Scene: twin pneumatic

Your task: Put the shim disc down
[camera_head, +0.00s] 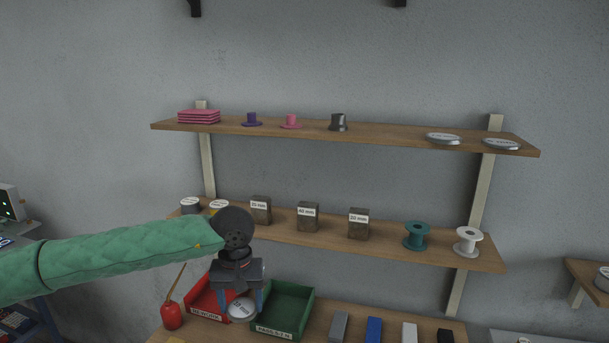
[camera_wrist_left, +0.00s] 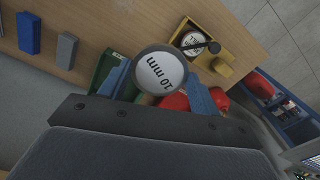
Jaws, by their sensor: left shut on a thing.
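A round shim disc with a white face marked "10 mm" (camera_wrist_left: 160,72) is held between the blue fingertips of my left gripper (camera_head: 241,298). In the head view the disc (camera_head: 241,310) hangs below my gripper, in front of the red REWORK bin (camera_head: 207,313) and the green PASS bin (camera_head: 273,329). I cannot tell how high it is above the bench. The wrist view also shows my left gripper (camera_wrist_left: 158,88) shut on the disc, with green and red bins partly hidden behind it. My right gripper is not in view.
A red oil can (camera_head: 172,317) stands left of the bins. Grey (camera_head: 338,326) and blue (camera_head: 373,330) blocks stand to their right. A yellow tray (camera_wrist_left: 230,57) holds another white-faced disc (camera_wrist_left: 191,40). Two shelves hang behind, the lower shelf (camera_head: 390,243) carrying blocks and spools.

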